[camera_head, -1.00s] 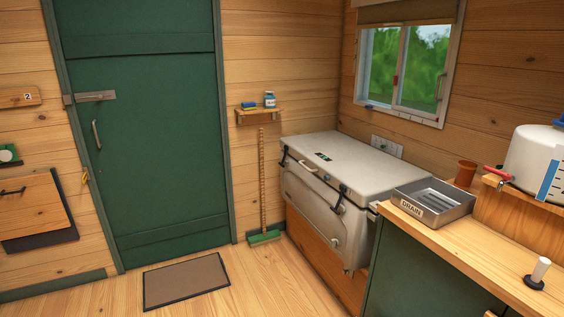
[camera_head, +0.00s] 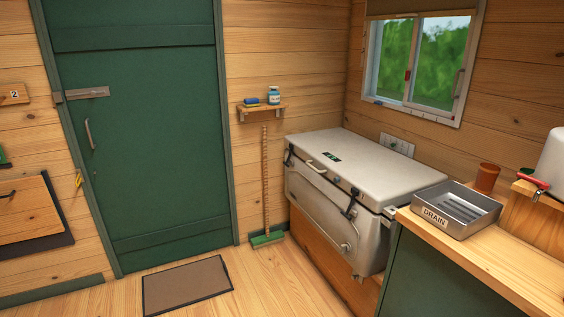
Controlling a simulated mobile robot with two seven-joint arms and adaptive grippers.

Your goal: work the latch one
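Several latch-like parts are in view, and I cannot tell which one is "latch one". A flat grey bar latch (camera_head: 86,92) lies level across the left edge of the green door (camera_head: 150,150), above a grey pull handle (camera_head: 90,134). The door looks shut. A pale cool box (camera_head: 365,160) with its lid down stands in the corner. It has a dark latch at its front left (camera_head: 289,155) and another dark latch (camera_head: 351,203) at its front right. Neither of my grippers is in view.
A counter (camera_head: 480,265) with a metal drain tray (camera_head: 455,210) and a brown cup (camera_head: 487,178) is at right. A broom (camera_head: 266,190) leans below a small shelf (camera_head: 262,110). A mat (camera_head: 187,286) lies on the floor before the door. A wooden flap (camera_head: 28,212) juts at left.

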